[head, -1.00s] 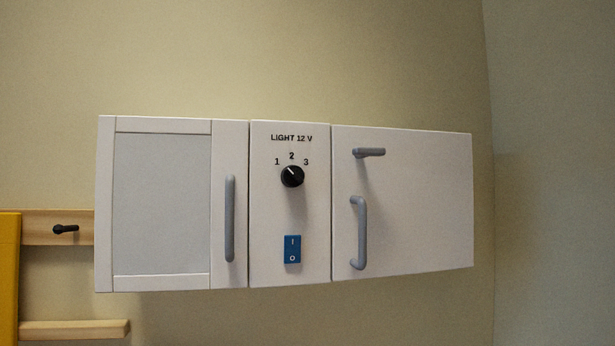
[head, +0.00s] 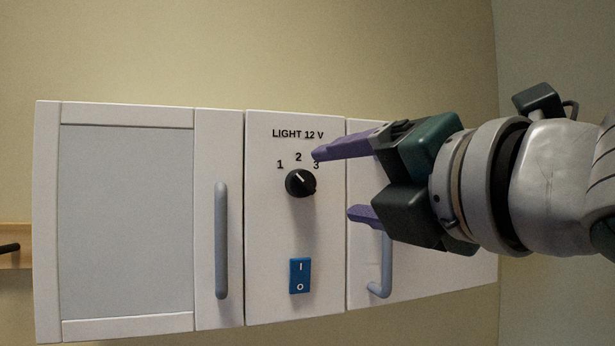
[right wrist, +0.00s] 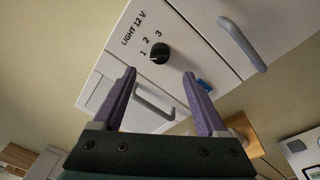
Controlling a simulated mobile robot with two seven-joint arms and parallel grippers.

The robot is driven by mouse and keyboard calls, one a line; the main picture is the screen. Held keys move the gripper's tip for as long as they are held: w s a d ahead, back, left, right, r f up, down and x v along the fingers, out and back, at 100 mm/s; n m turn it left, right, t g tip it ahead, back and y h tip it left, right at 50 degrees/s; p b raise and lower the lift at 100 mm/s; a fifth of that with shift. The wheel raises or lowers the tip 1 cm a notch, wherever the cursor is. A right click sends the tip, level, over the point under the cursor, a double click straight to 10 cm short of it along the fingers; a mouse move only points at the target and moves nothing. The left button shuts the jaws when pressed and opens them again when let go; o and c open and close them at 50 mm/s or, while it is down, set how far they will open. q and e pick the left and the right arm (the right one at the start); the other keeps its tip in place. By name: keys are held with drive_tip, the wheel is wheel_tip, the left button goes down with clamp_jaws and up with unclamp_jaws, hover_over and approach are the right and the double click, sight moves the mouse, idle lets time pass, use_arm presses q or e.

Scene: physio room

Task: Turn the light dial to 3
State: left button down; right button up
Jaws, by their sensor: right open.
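The light dial (head: 300,183) is a round black knob with a white mark on the white panel under "LIGHT 12 V". The numbers 1, 2 and 3 stand in an arc above it. Its mark points to the upper left; I cannot tell exactly which number it sits at. The dial also shows in the right wrist view (right wrist: 160,54), ahead of the fingers. My right gripper (head: 333,184) comes in from the right, open and empty. Its purple fingers are just right of the dial in the picture, the upper tip close to the 3. My left gripper is not in view.
Below the dial is a blue rocker switch (head: 300,276). A grey handle (head: 221,240) stands on the left cabinet door. Another grey handle (head: 380,268) on the right door is partly hidden behind my gripper. The wall above the cabinet is clear.

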sight(307, 184)
drive_tip(key=p+x, duration=0.4)
drive_tip(key=x, duration=0.3)
drive_tip(key=shift+a+r, duration=0.15)
drive_tip(key=shift+w+a, duration=0.25)
drive_tip(key=shift+w, duration=0.4)
drive_tip(key=shift+f, duration=0.2)
clamp_jaws()
